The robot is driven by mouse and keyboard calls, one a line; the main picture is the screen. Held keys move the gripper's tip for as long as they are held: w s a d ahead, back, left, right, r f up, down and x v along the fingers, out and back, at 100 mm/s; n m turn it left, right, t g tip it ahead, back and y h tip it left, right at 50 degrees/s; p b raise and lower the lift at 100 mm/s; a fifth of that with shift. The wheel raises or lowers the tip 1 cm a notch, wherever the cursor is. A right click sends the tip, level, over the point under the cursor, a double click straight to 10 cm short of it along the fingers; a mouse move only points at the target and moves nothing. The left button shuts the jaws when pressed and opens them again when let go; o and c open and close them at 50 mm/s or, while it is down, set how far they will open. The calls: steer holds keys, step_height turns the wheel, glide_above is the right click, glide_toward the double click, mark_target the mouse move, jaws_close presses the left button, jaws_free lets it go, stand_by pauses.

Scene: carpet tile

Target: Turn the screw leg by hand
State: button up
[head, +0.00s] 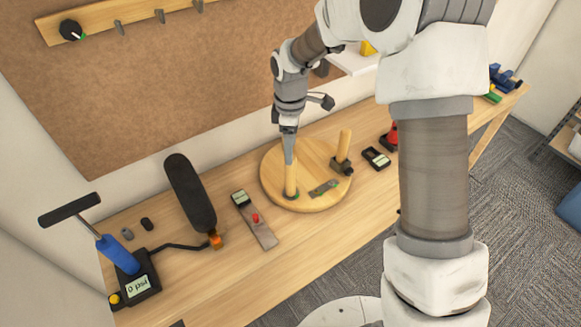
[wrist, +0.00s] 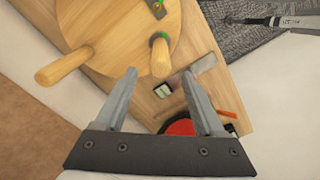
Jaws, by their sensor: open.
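A round wooden seat (head: 313,203) lies flat on the bench, and its edge also shows in the wrist view (wrist: 118,62). Two pale wooden legs stand up from it. One leg (head: 291,181) is right below my gripper (head: 288,160) in the head view. The other leg (head: 344,144) stands farther right beside a dark block. In the wrist view, one leg (wrist: 160,60) with a green ring at its base lies in line with the gap between my open fingertips (wrist: 160,73). Another leg (wrist: 62,67) is off to the left, outside the fingers. I cannot tell whether the fingers touch the leg.
A metal plate (head: 322,188) lies on the seat. A gauge strip with a red knob (head: 255,217) lies left of it, then a black saddle-like part (head: 190,194) and a blue-handled pump (head: 118,253). A small dark meter (head: 376,157) and a red object (head: 391,137) stand right.

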mark_target(291, 169)
step_height(291, 169, down, 9)
steer(key=shift+p, duration=0.4)
jaws_close()
